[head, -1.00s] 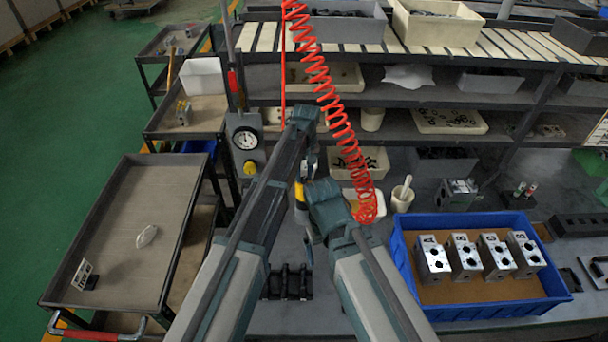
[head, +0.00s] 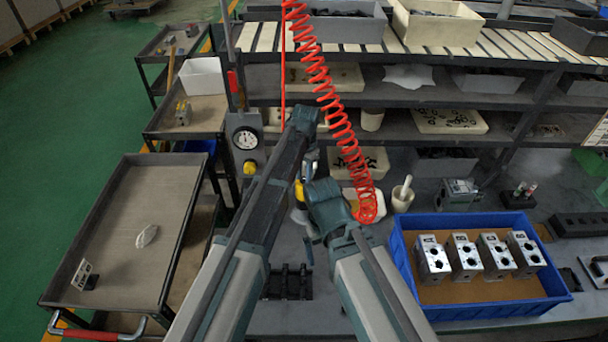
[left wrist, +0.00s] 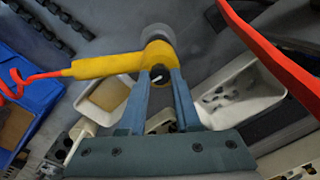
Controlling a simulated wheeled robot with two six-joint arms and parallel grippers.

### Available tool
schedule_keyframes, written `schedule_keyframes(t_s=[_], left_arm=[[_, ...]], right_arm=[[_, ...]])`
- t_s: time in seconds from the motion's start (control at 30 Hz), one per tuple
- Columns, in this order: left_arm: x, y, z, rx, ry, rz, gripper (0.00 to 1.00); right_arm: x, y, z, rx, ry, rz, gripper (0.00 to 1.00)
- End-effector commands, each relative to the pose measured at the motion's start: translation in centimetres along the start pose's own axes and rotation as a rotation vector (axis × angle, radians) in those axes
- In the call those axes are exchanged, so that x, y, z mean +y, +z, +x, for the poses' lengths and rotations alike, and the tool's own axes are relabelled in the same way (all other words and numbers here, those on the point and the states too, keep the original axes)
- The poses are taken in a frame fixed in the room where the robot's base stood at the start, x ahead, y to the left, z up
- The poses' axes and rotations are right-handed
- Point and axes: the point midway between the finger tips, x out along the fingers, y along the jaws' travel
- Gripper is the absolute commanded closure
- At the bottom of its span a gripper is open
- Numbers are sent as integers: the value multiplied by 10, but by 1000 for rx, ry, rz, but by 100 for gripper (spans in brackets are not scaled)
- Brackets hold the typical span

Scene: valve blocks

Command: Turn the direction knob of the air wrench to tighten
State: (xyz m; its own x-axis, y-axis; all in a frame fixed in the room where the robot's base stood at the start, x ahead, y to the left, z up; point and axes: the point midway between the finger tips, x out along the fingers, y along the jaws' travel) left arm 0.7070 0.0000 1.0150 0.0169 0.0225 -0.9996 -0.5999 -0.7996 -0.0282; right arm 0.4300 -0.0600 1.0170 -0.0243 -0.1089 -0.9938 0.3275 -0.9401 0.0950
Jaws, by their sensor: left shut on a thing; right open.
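The yellow air wrench (left wrist: 105,66) lies across the upper part of the left wrist view, with a red hose at its left end and a round grey disc at its head. A small dark direction knob (left wrist: 160,75) with a pale mark sits on the head. My left gripper (left wrist: 160,78) has its two blue fingers on either side of the knob, shut on it. In the head view my left gripper (head: 306,178) reaches down to the wrench (head: 299,190), which is mostly hidden by my arms. My right gripper (head: 308,240) is lower, open, its fingers partly hidden.
A blue crate (head: 480,310) with several metal valve blocks stands to the right. A coiled red hose (head: 345,125) hangs in front of the shelves. A pressure gauge (head: 245,138) stands left of my arms.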

Motion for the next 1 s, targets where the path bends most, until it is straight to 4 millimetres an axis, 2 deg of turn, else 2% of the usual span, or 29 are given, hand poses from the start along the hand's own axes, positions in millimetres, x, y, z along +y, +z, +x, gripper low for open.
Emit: schedule_keyframes(t_s=[0.5, 1.0], left_arm=[[0, 1, 0, 11, 1, 397, 100], [0, 1, 0, 15, 1, 526, 100]], right_arm=[[0, 0, 0, 0, 0, 0, 0], [0, 0, 0, 0, 0, 0, 0]])
